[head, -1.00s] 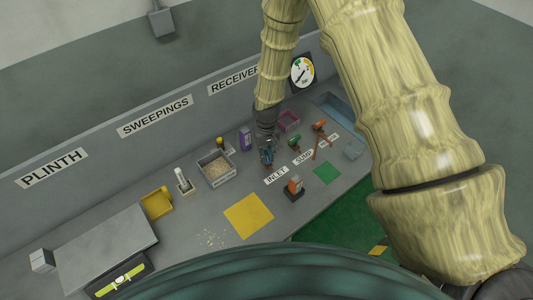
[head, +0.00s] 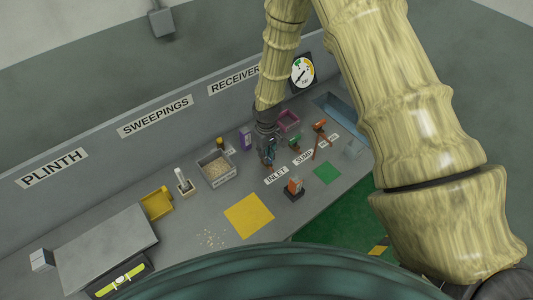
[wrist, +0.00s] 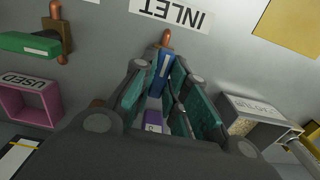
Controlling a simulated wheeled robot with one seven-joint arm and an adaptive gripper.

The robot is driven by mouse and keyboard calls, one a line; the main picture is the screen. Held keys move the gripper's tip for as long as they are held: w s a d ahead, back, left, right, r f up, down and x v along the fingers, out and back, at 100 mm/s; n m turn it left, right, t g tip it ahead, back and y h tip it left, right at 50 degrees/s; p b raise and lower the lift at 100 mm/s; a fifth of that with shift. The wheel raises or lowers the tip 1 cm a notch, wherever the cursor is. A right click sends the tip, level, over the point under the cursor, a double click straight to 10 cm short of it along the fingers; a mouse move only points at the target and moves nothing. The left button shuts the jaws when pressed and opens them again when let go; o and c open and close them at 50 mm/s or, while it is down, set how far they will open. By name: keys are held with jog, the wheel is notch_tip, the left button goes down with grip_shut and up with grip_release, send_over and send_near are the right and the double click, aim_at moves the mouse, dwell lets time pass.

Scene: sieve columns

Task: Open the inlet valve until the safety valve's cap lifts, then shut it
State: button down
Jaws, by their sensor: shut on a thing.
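The inlet valve's blue handle (wrist: 162,68) lies between my gripper's fingers in the wrist view, with a copper-coloured pipe end (wrist: 166,39) beyond it, by the INLET label (wrist: 172,12). My gripper (wrist: 160,90) is shut on this handle. In the head view my gripper (head: 268,155) is at the bench above the INLET label (head: 276,175) and mostly hides the valve. The round gauge (head: 303,73) on the wall has a dark needle and green and yellow marks; its reading is too small to tell. I cannot make out the safety valve's cap for certain.
A green-handled valve (head: 295,141) and an orange-handled one (head: 320,127) stand to the right. A pink bin (head: 289,120) is behind. A grain-filled box (head: 217,170) and a purple box (head: 245,138) are to the left. An orange-and-dark device (head: 295,187) stands in front.

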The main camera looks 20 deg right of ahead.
jog(key=c, duration=1.4)
grip_release()
notch_tip(320, 180, up, 12)
jog(key=shift+r, duration=0.1)
